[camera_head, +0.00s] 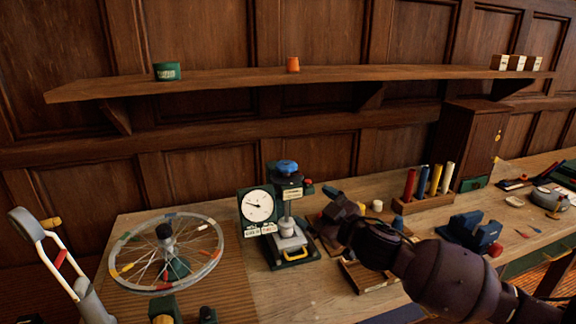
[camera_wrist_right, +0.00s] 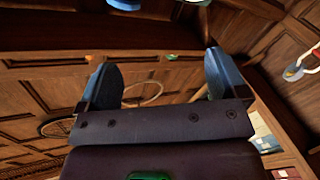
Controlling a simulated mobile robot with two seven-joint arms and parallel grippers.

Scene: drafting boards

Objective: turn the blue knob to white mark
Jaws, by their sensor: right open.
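The blue knob (camera_head: 287,166) sits on top of a dark upright device on the bench, beside a white round dial (camera_head: 258,205) with a dark pointer. I cannot make out a white mark at the knob at this size. My right gripper (camera_head: 334,205) is open, to the right of the device and lower than the knob, apart from it. In the right wrist view its two blue fingers (camera_wrist_right: 164,80) stand wide apart with nothing held between them. A blue shape at that view's top edge is cut off, and I cannot tell what it is. My left gripper is not in view.
A spoked wheel (camera_head: 167,252) lies left of the device. Right of my gripper are a rack (camera_head: 424,203) with coloured tubes and a dark blue block (camera_head: 472,232). A wooden shelf (camera_head: 220,80) runs above. A white-framed lever (camera_head: 52,256) stands at far left.

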